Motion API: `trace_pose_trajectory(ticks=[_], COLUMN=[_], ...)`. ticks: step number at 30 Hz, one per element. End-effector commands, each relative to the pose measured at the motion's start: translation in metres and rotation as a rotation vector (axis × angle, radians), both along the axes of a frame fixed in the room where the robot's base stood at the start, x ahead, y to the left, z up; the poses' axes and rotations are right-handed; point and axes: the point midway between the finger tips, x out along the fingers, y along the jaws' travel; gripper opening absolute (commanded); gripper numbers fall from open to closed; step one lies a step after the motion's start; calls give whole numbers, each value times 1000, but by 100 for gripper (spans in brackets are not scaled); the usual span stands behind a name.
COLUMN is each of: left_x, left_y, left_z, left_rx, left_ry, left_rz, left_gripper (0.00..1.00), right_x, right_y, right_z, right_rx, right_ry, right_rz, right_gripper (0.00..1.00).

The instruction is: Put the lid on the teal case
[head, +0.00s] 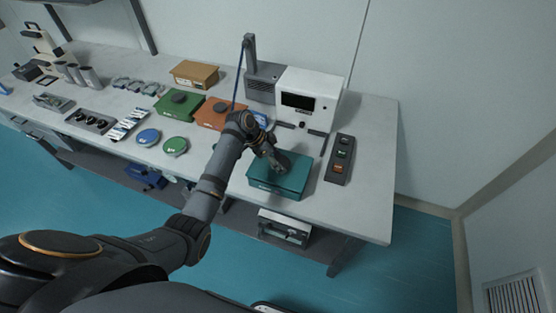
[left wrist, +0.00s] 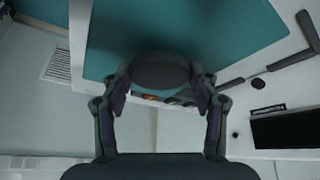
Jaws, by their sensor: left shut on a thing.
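The teal case (head: 273,192) stands near the front edge of the table, in front of the white instrument. Its teal lid (head: 299,170) is at the top of the case, roughly lined up with it; I cannot tell whether it is fully seated. My left gripper (head: 279,163) is over the lid, pointing down. In the left wrist view its fingers are shut on the dark round knob (left wrist: 160,72) of the teal lid (left wrist: 225,25). The inside of the case is hidden. My right gripper is not in view.
The white instrument (head: 309,98) stands behind the case. A dark panel with coloured buttons (head: 341,158) lies to its right. A green case (head: 178,105) and an orange case (head: 210,115) stand at the left, beyond a blue disc (head: 148,137) and a green disc (head: 175,146).

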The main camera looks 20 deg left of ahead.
Motion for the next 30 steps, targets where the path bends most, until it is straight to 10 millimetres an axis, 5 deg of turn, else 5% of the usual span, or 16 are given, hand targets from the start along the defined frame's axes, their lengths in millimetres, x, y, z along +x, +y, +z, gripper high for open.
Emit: trace_pose_trajectory(ticks=[30], left_x=[0], left_y=[0], left_z=[-12], left_rx=[-1], left_ry=[-1], left_rz=[0], left_gripper=[22], right_x=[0], right_y=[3], right_z=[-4], right_rx=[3], right_ry=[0], right_rz=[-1], right_gripper=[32])
